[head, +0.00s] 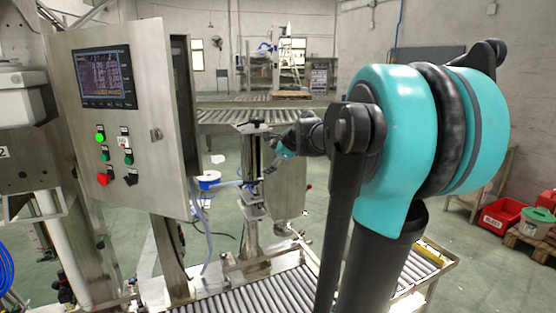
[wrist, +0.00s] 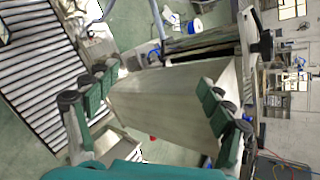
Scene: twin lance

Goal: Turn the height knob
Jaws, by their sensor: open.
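A black knob-like handle, likely the height knob (head: 256,125), tops the metal column beyond my arm in the head view. It also shows in the wrist view (wrist: 263,45) at the upper right, outside the span of my fingers. My gripper (wrist: 158,98) is open and empty, with green-padded fingers at left and right. A grey metal housing (wrist: 165,100) appears between the fingers; I cannot tell how near it is. In the head view my gripper (head: 284,148) is small, just right of the column, and partly hidden by my arm.
A steel control cabinet (head: 120,160) with a screen and buttons stands at left. A roller conveyor (head: 260,295) runs along the bottom. Red bins (head: 503,216) sit at far right. Blue tubing and a white spool (head: 208,180) are near the column.

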